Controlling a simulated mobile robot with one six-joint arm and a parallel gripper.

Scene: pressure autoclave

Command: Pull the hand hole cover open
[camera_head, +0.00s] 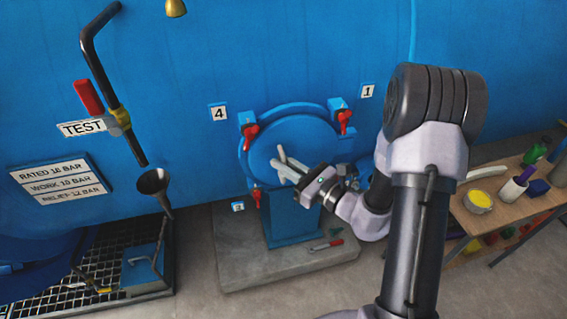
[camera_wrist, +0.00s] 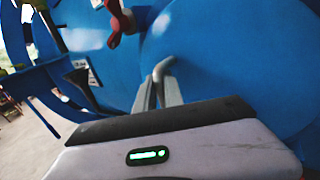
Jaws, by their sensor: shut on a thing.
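The hand hole cover (camera_head: 275,134) is a round blue disc on the blue vessel, and it fills much of the wrist view (camera_wrist: 215,60). It sits within a blue ring with red-handled clamps around its rim. My gripper (camera_head: 287,168) is at the middle of the cover, its pale fingers against the cover's front. In the wrist view my gripper (camera_wrist: 158,88) has its fingers close together at the cover's face. It is shut on what appears to be the cover's handle, mostly hidden by the fingers.
Red clamp handles (camera_head: 344,121) and (camera_head: 251,136) sit at the cover's upper edge. A workbench (camera_head: 527,205) with tools and containers stands at the right. A funnel (camera_head: 154,183) and pipe stand left.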

